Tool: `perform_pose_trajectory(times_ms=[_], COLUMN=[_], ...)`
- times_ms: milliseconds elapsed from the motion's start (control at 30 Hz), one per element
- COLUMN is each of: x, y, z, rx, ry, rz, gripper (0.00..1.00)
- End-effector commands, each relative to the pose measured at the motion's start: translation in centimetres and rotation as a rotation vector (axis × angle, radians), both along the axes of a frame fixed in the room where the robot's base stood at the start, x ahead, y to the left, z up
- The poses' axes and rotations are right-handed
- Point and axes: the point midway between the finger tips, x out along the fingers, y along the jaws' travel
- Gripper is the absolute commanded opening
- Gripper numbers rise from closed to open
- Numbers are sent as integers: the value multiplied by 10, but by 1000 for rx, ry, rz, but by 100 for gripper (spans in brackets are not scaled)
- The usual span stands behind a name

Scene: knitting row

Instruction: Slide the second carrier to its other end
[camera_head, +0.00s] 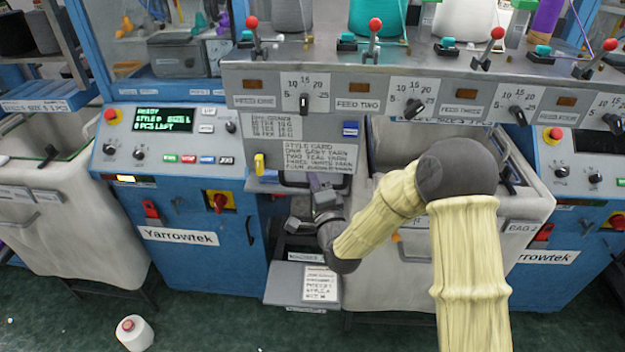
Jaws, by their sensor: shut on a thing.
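No part is plainly marked as the second carrier. My gripper (320,187) is at the dark opening just under the card, right of the yellow block and below the blue one. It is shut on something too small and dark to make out. My wrist and sleeved arm hide the area to the right and below.
The style card (318,157) hangs under a panel with feed dials (305,103) and red-topped levers (375,27). A grey tray (284,284) with a paper label juts out below. A grey bag (385,285) stands behind my arm. A white cone (134,333) is on the green floor.

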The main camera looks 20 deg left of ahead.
Motion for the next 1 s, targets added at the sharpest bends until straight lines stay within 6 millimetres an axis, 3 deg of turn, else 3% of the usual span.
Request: perform_pose_trajectory(times_ms=[33,500,700,1000], x=[-2,-2,-2,-2], y=[0,0,0,0], z=[-26,-109,-129,-137], rx=[-7,-8,-8,-8], ry=[16,14,14,14], rz=[3,4,4,3], gripper=[0,0,0,0])
